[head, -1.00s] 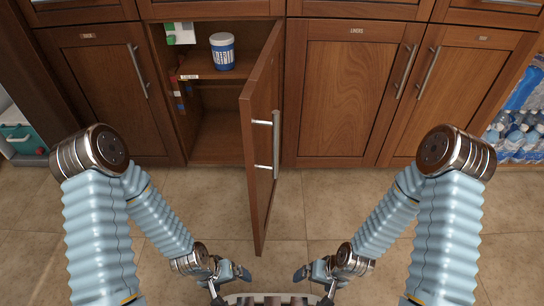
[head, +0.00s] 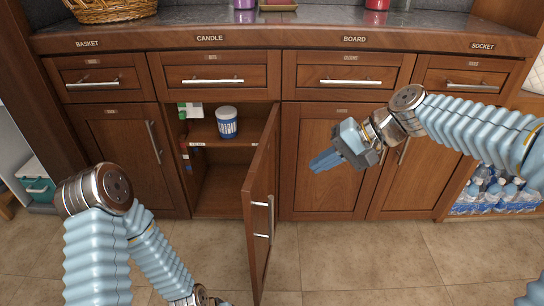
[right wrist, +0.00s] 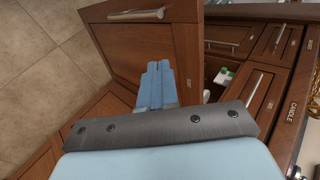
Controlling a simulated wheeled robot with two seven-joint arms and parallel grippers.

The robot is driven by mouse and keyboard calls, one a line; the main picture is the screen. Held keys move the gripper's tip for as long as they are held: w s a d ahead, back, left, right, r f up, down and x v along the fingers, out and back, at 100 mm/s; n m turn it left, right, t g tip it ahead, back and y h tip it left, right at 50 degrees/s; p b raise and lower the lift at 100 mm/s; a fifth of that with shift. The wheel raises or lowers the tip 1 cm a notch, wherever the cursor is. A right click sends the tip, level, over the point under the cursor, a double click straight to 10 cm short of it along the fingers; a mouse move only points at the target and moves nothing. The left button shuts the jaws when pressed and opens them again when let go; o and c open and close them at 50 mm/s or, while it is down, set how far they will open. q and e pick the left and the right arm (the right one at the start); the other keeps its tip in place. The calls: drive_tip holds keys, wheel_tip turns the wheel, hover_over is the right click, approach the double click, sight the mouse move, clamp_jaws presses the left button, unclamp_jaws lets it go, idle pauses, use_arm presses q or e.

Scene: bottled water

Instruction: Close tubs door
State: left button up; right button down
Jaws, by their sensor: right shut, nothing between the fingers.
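The brown wooden tubs door (head: 262,205) stands swung open toward me, hinged on its right side, with a metal bar handle (head: 270,217) on its outer face. It also shows in the right wrist view (right wrist: 150,45), beyond my fingers. Inside the open cabinet (head: 210,190) a blue and white tub (head: 227,122) stands on the shelf. My right gripper (head: 322,162) is shut and empty, raised to the right of the door and in front of the neighbouring closed door. It also shows in the right wrist view (right wrist: 155,88). My left gripper is below the picture edge.
Closed doors (head: 120,155) flank the opening on both sides. A row of drawers (head: 217,80) runs above under the countertop (head: 330,18). Water bottles (head: 495,190) stand low at the right. The tiled floor (head: 370,260) is clear.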

wheel_tip(320, 180, up, 2)
drive_tip(key=r, duration=0.1)
approach(257, 180)
wheel_tip(257, 180, down, 5)
drive_tip(key=a, duration=0.3)
drive_tip(key=shift+w+a+r, duration=0.2)
drive_tip(key=shift+w+a, duration=0.3)
drive_tip(key=shift+w, duration=0.1)
